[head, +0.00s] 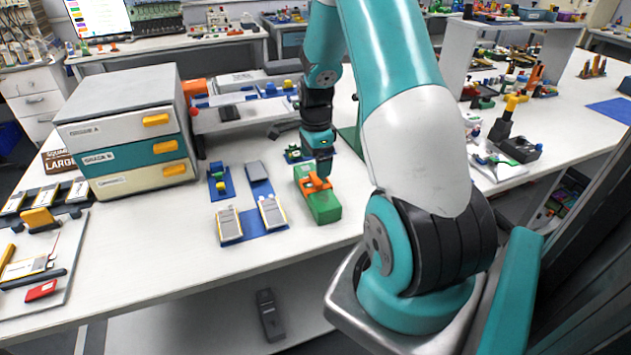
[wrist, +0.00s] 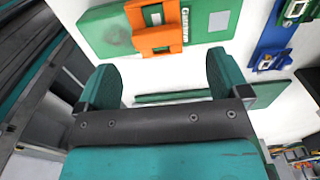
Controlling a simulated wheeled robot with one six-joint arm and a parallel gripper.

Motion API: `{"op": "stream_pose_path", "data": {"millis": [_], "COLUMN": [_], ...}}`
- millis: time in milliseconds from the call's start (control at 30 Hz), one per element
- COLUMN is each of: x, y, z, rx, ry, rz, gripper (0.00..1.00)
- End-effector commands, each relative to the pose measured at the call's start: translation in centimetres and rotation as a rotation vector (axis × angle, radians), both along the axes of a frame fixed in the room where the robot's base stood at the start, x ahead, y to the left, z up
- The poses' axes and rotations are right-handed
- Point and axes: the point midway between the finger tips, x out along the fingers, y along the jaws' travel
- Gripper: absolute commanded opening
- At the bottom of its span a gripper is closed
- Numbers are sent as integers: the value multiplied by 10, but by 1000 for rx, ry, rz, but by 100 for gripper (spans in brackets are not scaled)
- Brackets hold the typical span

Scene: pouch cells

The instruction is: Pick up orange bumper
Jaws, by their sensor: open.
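The orange bumper (wrist: 153,32) shows in the wrist view as an orange bracket-like piece lying across a long green block (wrist: 105,34). In the head view the orange bumper (head: 315,184) sits on the green block (head: 324,208), near the middle of the table. My gripper (wrist: 162,80) is open, with its two teal fingers apart and nothing between them. In the wrist view the bumper lies beyond the fingertips, not between them. In the head view my gripper (head: 319,165) hangs right by the bumper and partly hides it; I cannot tell whether they touch.
Left of the green block, a blue mat (head: 233,239) holds pouch cells (head: 272,212). A drawer unit (head: 125,132) with yellow handles stands further left. A tray (head: 75,262) with cells and a red piece lies at the far left. The front table strip is clear.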

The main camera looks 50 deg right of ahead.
Motion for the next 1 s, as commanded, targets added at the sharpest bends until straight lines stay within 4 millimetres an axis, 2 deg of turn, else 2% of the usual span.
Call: {"op": "stream_pose_path", "data": {"millis": [133, 400, 667, 767, 900, 1000], "x": [-1, -2, -2, -2, -2, -2], "y": [2, 3, 3, 3, 3, 3], "z": [-12, -49, -54, -54, -54, -54], "rx": [3, 1, -1, 0, 0, 0], "ry": [3, 2, -1, 0, 0, 0], "rz": [1, 1, 1, 1, 1, 1], "gripper": [94, 94, 94, 75, 43, 40]}}
